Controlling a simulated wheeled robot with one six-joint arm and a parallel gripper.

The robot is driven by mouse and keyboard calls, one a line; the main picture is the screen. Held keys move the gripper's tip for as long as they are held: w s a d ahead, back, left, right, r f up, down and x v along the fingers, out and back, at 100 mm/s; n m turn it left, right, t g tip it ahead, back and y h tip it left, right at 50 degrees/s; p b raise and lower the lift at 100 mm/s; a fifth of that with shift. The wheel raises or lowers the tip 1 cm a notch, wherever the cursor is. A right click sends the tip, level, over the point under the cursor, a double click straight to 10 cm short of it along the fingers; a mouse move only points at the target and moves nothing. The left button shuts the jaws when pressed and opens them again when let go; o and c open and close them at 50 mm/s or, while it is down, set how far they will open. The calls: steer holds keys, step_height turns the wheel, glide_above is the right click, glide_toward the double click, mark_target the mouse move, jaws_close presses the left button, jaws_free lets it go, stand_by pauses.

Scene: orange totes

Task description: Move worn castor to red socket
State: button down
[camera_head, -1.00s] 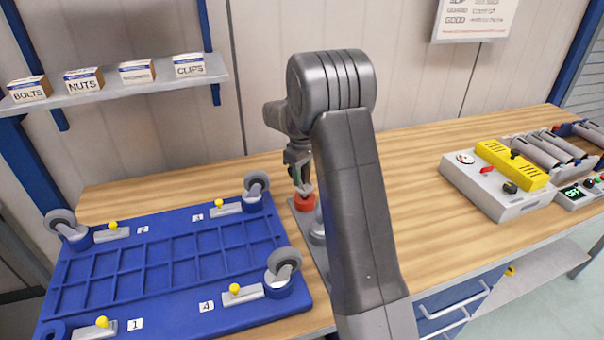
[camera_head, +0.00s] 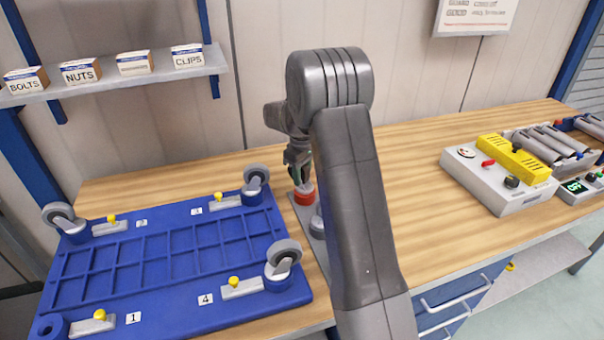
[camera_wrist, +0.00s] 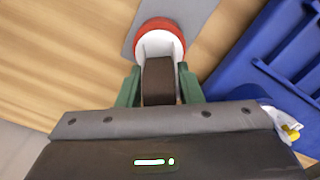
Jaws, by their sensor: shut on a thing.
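My gripper (camera_wrist: 160,92) is shut on the worn castor, with its green fingers on either side of the dark brown wheel (camera_wrist: 159,80). The castor's pale fork (camera_wrist: 153,46) lies within the outline of the red socket (camera_wrist: 171,26) in the wrist view. In the head view my gripper (camera_head: 299,172) is right above the red socket (camera_head: 304,197), at the back of a grey strip on the bench. The castor is mostly hidden there, and I cannot tell whether it is fully seated.
A blue dolly base (camera_head: 170,262) lies left of the strip, with castors at three corners and an empty hole at corner 1 (camera_head: 48,329). A grey round part (camera_head: 317,226) sits in front of the red socket, partly behind my arm. The bench to the right is clear up to a control box (camera_head: 497,175).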

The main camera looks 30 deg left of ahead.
steer(key=shift+f, duration=0.2)
stand_by(0.5)
steer(key=c, duration=0.9)
jaws_free()
step_height(320, 180, up, 14)
steer(key=shift+f+b, duration=0.1)
steer(key=shift+b, duration=0.6)
steer(key=shift+f, duration=0.1)
step_height(320, 180, down, 14)
steer(key=shift+r+p, duration=0.2)
steer(key=shift+p, duration=0.4)
steer(key=shift+r, duration=0.1)
